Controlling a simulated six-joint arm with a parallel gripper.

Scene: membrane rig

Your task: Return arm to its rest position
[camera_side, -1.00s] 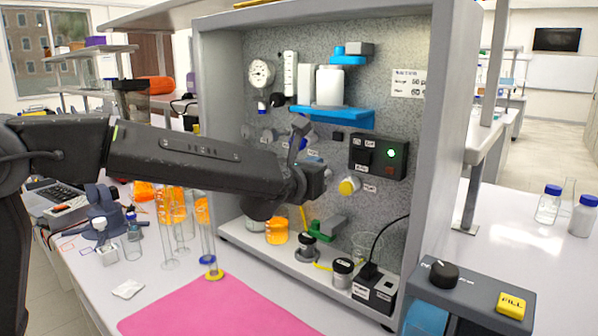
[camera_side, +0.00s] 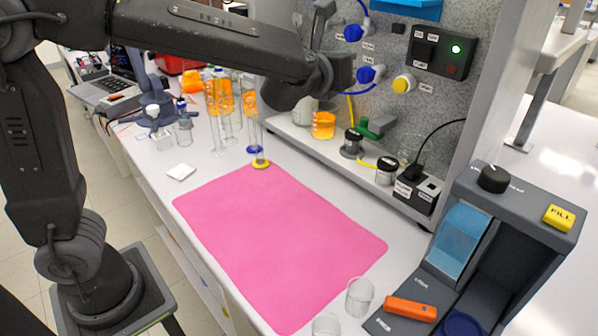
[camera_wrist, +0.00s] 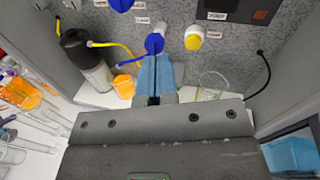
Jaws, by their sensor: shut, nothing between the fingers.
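My gripper (camera_wrist: 155,78) shows in the wrist view with its blue-grey fingers together and nothing between them. It points toward the speckled panel of the rig, and its tips lie just below a blue valve handle (camera_wrist: 154,43) in that picture. I cannot tell whether they touch it. In the side view my arm reaches across from the left, and its wrist end hangs in front of the panel (camera_side: 388,62), left of the yellow knob (camera_side: 403,83). The fingers are hard to make out there. The yellow knob also shows in the wrist view (camera_wrist: 193,38).
Glass cylinders (camera_side: 225,110) and an orange beaker (camera_side: 323,125) stand below my arm. A pink mat (camera_side: 280,240) lies bare on the bench. Beakers (camera_side: 360,297) and a grey device with a yellow FILL button (camera_side: 558,218) stand at the front right.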

